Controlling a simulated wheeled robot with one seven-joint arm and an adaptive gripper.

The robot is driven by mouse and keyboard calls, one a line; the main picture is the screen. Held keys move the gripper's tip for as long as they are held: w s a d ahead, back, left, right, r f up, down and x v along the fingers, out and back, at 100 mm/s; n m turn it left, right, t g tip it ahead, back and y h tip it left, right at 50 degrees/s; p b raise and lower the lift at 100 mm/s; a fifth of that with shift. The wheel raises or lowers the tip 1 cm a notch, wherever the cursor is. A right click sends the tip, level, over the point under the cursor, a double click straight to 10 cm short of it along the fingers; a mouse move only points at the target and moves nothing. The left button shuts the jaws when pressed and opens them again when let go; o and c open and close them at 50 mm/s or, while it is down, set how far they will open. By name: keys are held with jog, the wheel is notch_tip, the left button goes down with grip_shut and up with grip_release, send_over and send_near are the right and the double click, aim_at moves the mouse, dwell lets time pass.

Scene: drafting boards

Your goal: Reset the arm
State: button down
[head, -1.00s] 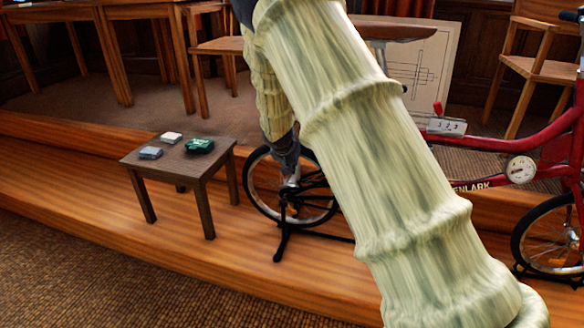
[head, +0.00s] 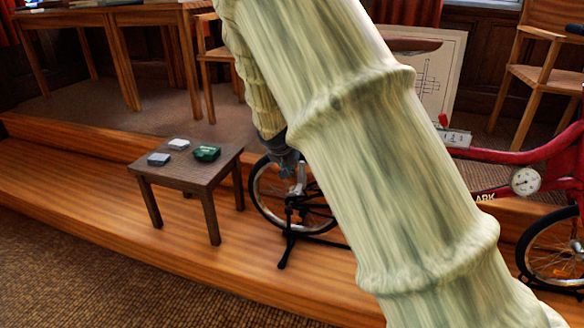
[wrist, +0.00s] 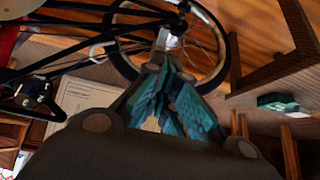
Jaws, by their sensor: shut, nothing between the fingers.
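My arm crosses the head view in a pale, ribbed cover, from the top middle to the bottom right. My gripper (head: 297,184) hangs behind it, small and partly hidden, in front of the bicycle's left wheel. In the wrist view my gripper (wrist: 170,88) shows its teal-padded fingers close together with nothing held. The bicycle wheel (wrist: 228,50) lies beyond the fingertips in that view.
A small dark table (head: 222,168) stands left of my gripper on the wooden step. It carries a green box (head: 207,153), a grey box (head: 159,159) and a white box (head: 179,144). A red bicycle (head: 540,152) is partly hidden behind my arm. Carpet lies front left.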

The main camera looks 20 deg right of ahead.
jog(key=s+a+f+n+g+y, duration=0.1)
jog(key=s+a+f, duration=0.1)
jog(key=s+f, duration=0.45)
jog(key=s+a+f+n+g+y, duration=0.15)
jog(key=s+f, duration=0.25)
jog(key=f, duration=0.6)
jog(key=s+a+f+n+y, duration=0.1)
jog(key=s+a+f, duration=0.2)
jog(key=s+f, duration=0.4)
jog(key=s+a+f+n+g+y, duration=0.1)
jog(key=s+a+f+n, duration=0.15)
jog(key=s+f, duration=0.65)
jog(key=s+a+f+n+g, duration=0.1)
jog(key=s+a+f, duration=0.35)
jog(key=s, duration=0.85)
jog(key=s+f+n, duration=0.1)
jog(key=s+f, duration=0.2)
jog(key=s, duration=1)
notch_tip(320, 180, up, 25)
jog(key=p, duration=2.4)
jog(key=shift+w+d+g+p, duration=0.3)
jog(key=shift+w+g, duration=0.05)
jog(key=shift+w, duration=0.1)
jog(key=shift+d, duration=0.1)
